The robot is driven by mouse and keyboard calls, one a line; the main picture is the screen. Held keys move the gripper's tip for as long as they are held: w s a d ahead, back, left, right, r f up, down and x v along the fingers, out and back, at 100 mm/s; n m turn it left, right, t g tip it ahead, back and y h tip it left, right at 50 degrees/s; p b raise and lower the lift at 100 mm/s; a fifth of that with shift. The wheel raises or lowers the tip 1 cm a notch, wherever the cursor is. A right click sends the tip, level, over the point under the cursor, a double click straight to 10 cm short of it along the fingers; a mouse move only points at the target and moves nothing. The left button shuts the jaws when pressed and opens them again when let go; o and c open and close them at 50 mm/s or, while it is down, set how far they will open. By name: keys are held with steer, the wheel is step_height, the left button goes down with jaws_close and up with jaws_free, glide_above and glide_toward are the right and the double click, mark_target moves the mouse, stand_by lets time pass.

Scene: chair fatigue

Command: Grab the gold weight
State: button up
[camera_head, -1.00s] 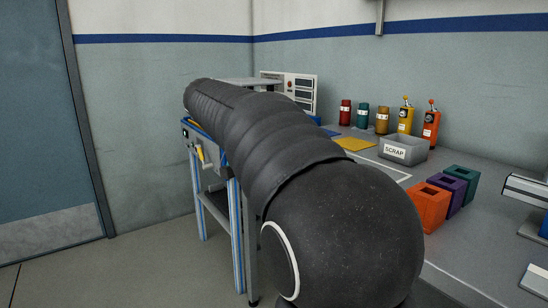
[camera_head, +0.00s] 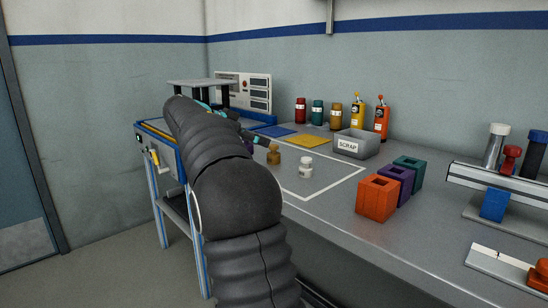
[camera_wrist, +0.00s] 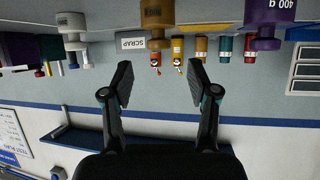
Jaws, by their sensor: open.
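The gold weight (camera_head: 274,155) stands upright on the grey bench, just right of my forearm in the head view. In the wrist view, which is upside down, the gold weight (camera_wrist: 157,14) is at the top middle, partly cut off. My gripper (camera_wrist: 161,76) is open and empty, its two fingers spread on either side below the weight in that picture. Nothing is between the fingers. In the head view the gripper is mostly hidden behind my arm. A white weight (camera_head: 305,168) stands right of the gold one. A purple weight marked 400 g (camera_wrist: 269,22) stands on its other side.
A grey SCRAP bin (camera_head: 356,144) and several bottles stand along the wall. Yellow (camera_head: 302,141) and blue mats lie before them. Orange (camera_head: 377,199), purple and teal blocks stand to the right, beside a metal fixture (camera_head: 510,183).

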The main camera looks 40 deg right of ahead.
mark_target(272, 145)
steer(key=shift+f+x, duration=0.1)
steer(key=shift+x, duration=1.55)
steer(key=shift+f+x, duration=0.15)
steer(key=shift+x, duration=1.5)
steer(key=shift+a, duration=0.15)
jaws_close()
